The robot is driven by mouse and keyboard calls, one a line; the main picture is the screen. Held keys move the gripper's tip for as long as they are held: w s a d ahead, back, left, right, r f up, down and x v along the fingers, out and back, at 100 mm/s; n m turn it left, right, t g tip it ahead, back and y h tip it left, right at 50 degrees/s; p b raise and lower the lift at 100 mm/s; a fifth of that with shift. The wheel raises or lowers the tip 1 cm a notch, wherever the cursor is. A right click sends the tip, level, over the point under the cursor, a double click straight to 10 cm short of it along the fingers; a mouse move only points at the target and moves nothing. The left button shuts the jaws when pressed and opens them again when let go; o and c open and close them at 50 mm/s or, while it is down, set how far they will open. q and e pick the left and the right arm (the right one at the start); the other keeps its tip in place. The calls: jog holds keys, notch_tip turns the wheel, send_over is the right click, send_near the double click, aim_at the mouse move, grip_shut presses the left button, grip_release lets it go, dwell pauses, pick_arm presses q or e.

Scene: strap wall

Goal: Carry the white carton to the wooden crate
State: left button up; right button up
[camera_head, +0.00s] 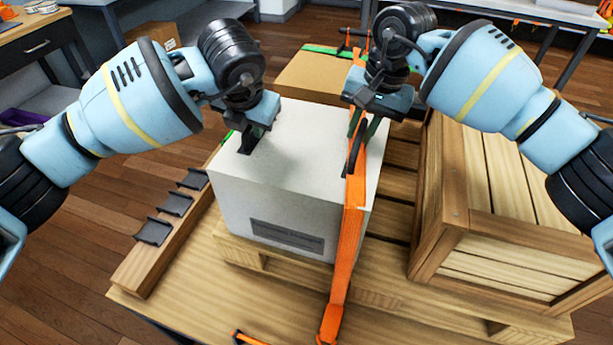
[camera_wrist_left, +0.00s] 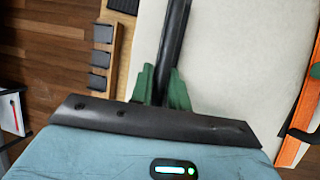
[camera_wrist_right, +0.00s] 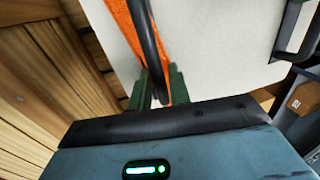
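The white carton (camera_head: 290,185) stands upright on a wooden pallet (camera_head: 380,285), with a dark label on its front. An orange strap (camera_head: 346,240) crosses its top and runs down its front. My left gripper (camera_head: 250,138) is shut on a black handle (camera_wrist_left: 172,40) on the carton's left side. My right gripper (camera_head: 364,128) has its fingers either side of another black handle (camera_wrist_right: 147,40) beside the strap. A small gap shows between that handle and one finger. The slatted wooden crate (camera_head: 455,200) stands just right of the carton.
A brown box (camera_head: 310,75) with a green strap sits behind the carton. A wooden rail (camera_head: 140,270) with several dark brackets runs along the left. A loose orange strap end (camera_head: 250,339) lies at the front. Workbenches stand at the back.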

pick_arm(q)
grip_shut()
pick_arm(e)
grip_shut()
pick_arm(q)
jog(key=shift+w+r, duration=0.1)
dwell(1.2)
